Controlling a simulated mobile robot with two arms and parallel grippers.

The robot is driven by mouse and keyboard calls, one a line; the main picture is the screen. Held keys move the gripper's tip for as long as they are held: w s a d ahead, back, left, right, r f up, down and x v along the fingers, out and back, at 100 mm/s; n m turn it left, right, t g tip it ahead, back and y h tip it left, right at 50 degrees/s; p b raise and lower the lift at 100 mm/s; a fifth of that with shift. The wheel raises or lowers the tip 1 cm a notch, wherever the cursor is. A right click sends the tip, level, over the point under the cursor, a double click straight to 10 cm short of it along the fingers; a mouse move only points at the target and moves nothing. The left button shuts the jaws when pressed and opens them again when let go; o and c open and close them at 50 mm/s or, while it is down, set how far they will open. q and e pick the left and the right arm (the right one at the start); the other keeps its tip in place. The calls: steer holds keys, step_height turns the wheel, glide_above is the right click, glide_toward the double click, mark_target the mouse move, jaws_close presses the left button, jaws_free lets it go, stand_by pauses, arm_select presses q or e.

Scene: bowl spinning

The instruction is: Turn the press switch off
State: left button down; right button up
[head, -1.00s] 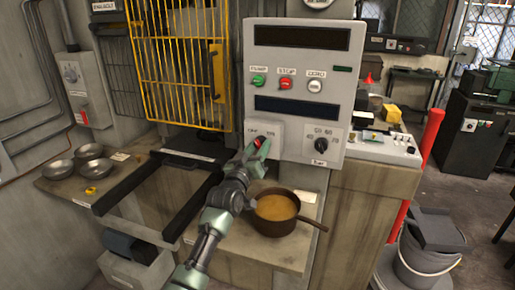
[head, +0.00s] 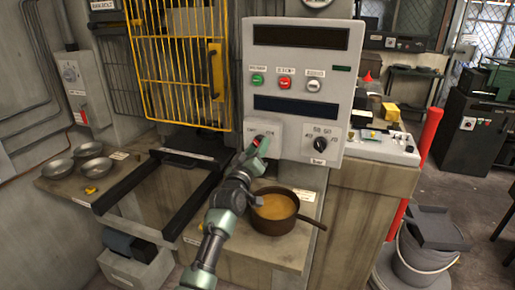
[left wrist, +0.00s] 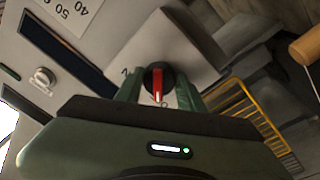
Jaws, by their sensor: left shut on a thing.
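The press switch is a black rotary knob with a red pointer, on a light box at the lower left of the grey control panel (head: 262,80). In the left wrist view the knob (left wrist: 158,76) sits between the green fingers of my left gripper (left wrist: 158,92), which is shut on it. The red pointer runs down the picture, close to a small mark that looks like 0. In the head view my left gripper (head: 256,152) reaches up to the switch box (head: 279,131) and hides most of the knob. My right gripper is not in view.
Green, red and white buttons (head: 285,83) and a black dial (head: 321,144) are on the panel. A yellow cage door (head: 180,55) is at the left; metal bowls (head: 90,149) lie further left.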

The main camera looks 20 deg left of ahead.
arm_select(q)
steer(key=c, duration=0.9)
jaws_free()
steer(key=shift+s+a+f+b, duration=0.1)
steer(key=shift+s+f+b, duration=0.15)
steer(key=shift+s, duration=1.05)
steer(key=shift+s+d+f+b, duration=0.1)
steer(key=shift+s+b, duration=0.2)
steer(key=shift+s, duration=0.95)
steer(key=shift+s+a+f+b, duration=0.1)
steer(key=shift+s+f+b, duration=0.15)
steer(key=shift+s, duration=1.05)
